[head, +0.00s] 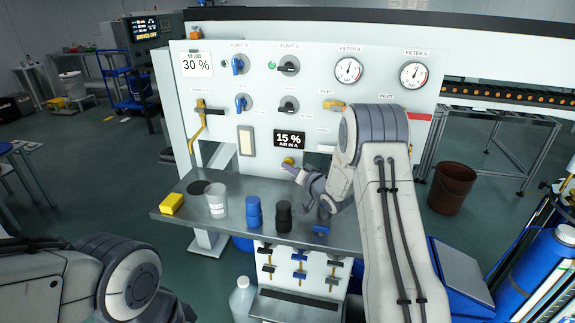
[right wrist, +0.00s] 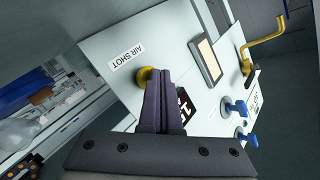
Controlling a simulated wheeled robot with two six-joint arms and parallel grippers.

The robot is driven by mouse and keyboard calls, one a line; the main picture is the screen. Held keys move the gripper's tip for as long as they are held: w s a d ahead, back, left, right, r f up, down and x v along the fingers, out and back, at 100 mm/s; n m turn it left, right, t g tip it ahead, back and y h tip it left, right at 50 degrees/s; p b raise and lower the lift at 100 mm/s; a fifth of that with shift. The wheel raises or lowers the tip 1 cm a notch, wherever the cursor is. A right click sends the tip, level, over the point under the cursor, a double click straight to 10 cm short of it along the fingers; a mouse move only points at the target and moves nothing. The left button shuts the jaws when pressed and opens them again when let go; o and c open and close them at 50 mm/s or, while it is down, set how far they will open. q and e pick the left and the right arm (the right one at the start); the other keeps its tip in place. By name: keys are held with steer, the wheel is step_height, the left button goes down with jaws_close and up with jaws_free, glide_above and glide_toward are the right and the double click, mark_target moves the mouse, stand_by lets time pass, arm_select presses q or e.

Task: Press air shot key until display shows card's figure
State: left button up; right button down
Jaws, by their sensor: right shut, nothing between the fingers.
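The card (head: 197,65) at the panel's upper left reads 30 %. The dark display (head: 289,139) in the panel's lower middle reads 15 %; in the right wrist view it is partly hidden behind my fingers. The yellow air shot key (head: 287,161) sits just below the display. In the right wrist view the key (right wrist: 143,76) shows beside the AIR SHOT label (right wrist: 126,57). My right gripper (head: 291,168) is shut and empty, its fingertips at the key; whether they touch it I cannot tell. My left gripper is out of view.
Blue and black valve handles and two gauges (head: 348,70) are on the panel. A brown bucket (head: 452,188) stands at right.

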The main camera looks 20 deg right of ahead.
steer(key=shift+w+d, duration=0.2)
steer(key=shift+w, duration=0.1)
steer(key=shift+s, duration=0.15)
stand_by(0.5)
steer(key=shift+s+a, duration=0.55)
steer(key=shift+s, duration=0.15)
steer(key=shift+s+a, duration=0.45)
steer(key=shift+s, duration=0.25)
steer(key=shift+s+a, duration=0.5)
steer(key=shift+s, duration=0.25)
steer(key=shift+s+a, duration=0.45)
steer(key=shift+s, duration=0.25)
